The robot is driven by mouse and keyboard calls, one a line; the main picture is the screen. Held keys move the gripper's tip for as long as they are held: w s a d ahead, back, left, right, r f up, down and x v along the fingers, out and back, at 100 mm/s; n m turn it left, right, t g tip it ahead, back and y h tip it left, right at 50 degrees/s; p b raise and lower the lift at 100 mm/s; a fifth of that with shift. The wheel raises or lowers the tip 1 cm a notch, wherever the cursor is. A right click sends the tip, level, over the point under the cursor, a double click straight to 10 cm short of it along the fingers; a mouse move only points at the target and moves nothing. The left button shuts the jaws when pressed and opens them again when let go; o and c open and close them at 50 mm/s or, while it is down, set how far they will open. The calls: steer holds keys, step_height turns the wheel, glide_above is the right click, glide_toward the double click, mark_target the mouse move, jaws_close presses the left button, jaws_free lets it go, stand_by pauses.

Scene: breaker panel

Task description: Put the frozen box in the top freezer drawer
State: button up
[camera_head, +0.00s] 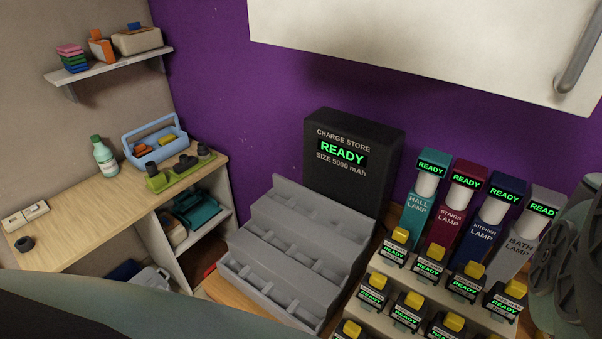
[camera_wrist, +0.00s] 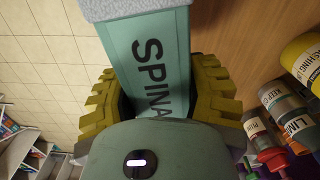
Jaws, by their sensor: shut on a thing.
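My gripper (camera_wrist: 162,92) shows in the wrist view, with a ridged yellow finger on each side of a teal box (camera_wrist: 125,62). It is shut on this box. The box has a frosty, pale end (camera_wrist: 130,8) and dark lettering that reads "SPINA"; the rest of the word is hidden behind my gripper. The box is not visible in the head view, and neither are my fingers. I see no freezer drawer that I can make out in either view.
In the head view a black charge store (camera_head: 352,165) stands behind an empty grey stepped rack (camera_head: 300,240). Several lamp boxes and yellow-topped modules crowd the right. A white cabinet (camera_head: 430,45) hangs above. The wooden counter (camera_head: 75,228) at left has clear patches. Labelled containers (camera_wrist: 275,100) show in the wrist view.

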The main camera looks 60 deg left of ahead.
steer(key=w+a+r+n, duration=0.5)
steer(key=w+a+r, duration=0.2)
steer(key=w+r, duration=0.3)
steer(key=w+a+r+n, duration=0.6)
steer(key=w+a+r, duration=0.2)
steer(key=w+r, duration=0.25)
step_height(320, 180, up, 35)
steer(key=w+a+p, duration=0.2)
steer(key=p, duration=1.7)
steer(key=shift+w+a+f+n, duration=0.2)
steer(key=shift+w+a+n, duration=0.05)
steer(key=shift+n, duration=0.05)
